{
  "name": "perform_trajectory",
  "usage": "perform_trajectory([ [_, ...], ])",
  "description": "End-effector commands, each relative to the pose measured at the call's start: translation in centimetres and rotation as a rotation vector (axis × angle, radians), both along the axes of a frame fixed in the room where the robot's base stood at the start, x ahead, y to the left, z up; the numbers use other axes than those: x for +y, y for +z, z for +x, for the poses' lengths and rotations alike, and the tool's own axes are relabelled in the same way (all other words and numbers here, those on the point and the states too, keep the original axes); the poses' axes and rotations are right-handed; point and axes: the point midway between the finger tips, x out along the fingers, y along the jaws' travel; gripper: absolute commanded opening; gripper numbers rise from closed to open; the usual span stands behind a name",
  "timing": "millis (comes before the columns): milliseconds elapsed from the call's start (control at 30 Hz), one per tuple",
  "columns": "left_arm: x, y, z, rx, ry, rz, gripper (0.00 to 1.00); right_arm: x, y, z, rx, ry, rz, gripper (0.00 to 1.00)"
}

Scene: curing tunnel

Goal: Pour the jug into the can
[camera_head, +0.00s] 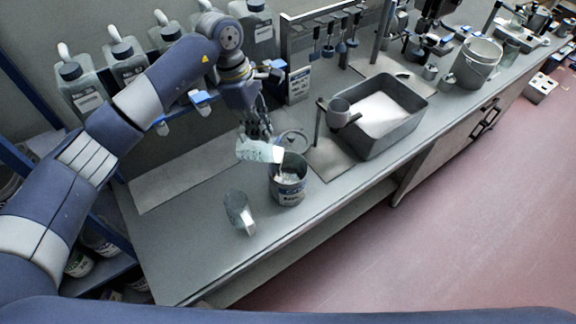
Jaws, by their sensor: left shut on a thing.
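My left gripper (257,132) is shut on a whitish jug (258,151) with faint green markings. The jug is tipped well over to the right, with its mouth end above the near can. The can (288,190) is grey and metal with a label, upright and open on the bench. Some pale material shows inside its opening. A thin streak shows below the jug's mouth, too small to tell if it is liquid. The fingers partly hide the jug's far side. My right gripper is not in view.
A round lid (294,139) lies behind the can. A grey basin (398,137) of white material stands to the right. Large bottles (124,57) line the back shelf.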

Motion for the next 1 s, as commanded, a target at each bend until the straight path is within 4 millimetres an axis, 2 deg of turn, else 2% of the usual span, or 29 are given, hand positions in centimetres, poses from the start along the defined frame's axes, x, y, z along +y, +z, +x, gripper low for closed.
perform_trajectory([
  [1000,-2.1,0.6,-0.4,-0.028,-0.002,0.12,0.0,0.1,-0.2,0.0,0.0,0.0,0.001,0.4],
])
